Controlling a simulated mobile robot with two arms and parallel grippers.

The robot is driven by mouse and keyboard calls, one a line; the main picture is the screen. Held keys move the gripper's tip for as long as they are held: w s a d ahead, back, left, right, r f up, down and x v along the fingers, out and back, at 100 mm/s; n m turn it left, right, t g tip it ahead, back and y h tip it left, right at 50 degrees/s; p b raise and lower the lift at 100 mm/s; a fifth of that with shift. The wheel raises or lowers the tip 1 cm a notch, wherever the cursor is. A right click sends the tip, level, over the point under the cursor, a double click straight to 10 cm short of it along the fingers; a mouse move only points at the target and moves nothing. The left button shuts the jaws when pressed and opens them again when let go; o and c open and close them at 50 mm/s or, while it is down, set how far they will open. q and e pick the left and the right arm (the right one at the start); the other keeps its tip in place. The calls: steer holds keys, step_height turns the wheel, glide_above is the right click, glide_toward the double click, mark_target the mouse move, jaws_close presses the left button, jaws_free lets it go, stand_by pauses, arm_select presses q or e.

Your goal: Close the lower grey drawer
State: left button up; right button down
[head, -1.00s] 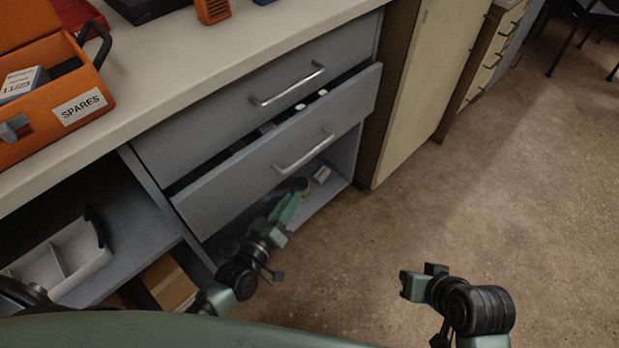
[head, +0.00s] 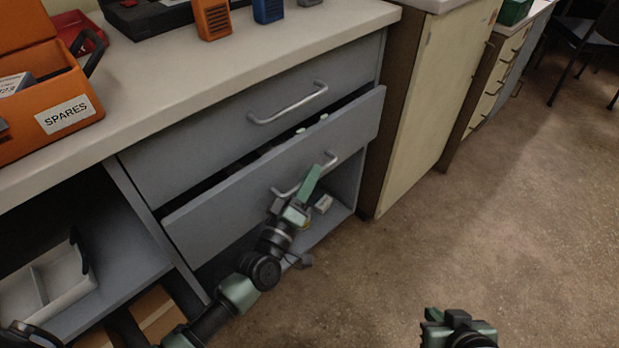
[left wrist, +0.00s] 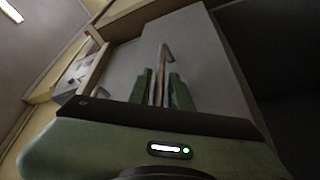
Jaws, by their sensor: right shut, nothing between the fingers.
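The lower grey drawer (head: 215,211) is pulled out partway, with a dark gap above its front panel. Its metal bar handle (head: 284,192) is partly hidden by my left gripper (head: 307,192). In the left wrist view, the handle (left wrist: 165,55) lies between the two green fingers of my left gripper (left wrist: 161,90). The fingers are apart, with room on each side of the bar. My right gripper (head: 437,316) is shut and empty, low over the floor and away from the drawer.
The shut upper drawer (head: 210,160) sits above, under the pale worktop (head: 190,93). An orange SPARES case (head: 35,122) stands on the worktop. A shelf with a white divided tray (head: 45,285) is at left. The floor (head: 440,240) at right is clear.

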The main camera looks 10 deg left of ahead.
arm_select(q)
jaws_close()
stand_by(1.4)
